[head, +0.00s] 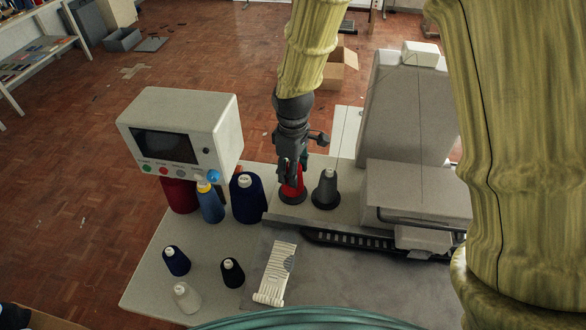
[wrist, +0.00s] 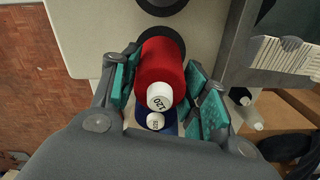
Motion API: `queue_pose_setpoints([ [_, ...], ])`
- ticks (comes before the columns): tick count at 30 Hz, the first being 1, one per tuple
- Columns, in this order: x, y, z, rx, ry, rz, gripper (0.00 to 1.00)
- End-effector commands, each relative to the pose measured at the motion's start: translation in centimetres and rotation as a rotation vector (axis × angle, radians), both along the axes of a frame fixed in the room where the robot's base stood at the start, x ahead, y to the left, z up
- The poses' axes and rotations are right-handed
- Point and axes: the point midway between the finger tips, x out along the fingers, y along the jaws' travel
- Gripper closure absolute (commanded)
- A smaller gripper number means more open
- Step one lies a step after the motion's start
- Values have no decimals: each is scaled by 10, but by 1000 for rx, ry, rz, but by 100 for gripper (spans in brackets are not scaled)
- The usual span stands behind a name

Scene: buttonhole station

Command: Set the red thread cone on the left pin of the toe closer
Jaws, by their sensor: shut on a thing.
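The red thread cone (wrist: 158,62) has a white top marked 120. My gripper (head: 292,178) is shut on it, with teal finger pads on both sides in the wrist view. In the head view the red cone (head: 291,191) is upright at the left end of the toe closer's (head: 345,213) grey platform, left of a grey cone (head: 327,188). In the wrist view a dark round disc (wrist: 151,44) shows partly past the red cone's base. The left pin itself is hidden, and I cannot tell whether the cone sits on it.
Smaller cones stand on the table front (head: 215,285), beside a white ribbed piece (head: 275,270). The machine housing (head: 420,190) rises to the right.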

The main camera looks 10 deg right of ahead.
Motion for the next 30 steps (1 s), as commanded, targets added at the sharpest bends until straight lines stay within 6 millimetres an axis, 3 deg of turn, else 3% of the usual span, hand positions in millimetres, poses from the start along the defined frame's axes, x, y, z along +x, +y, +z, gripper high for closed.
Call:
queue_pose_setpoints([
  [24,0,0,-10,0,0,0,82],
  [25,0,0,-9,0,0,0,49],
  [28,0,0,-9,0,0,0,31],
  [30,0,0,-9,0,0,0,30],
])
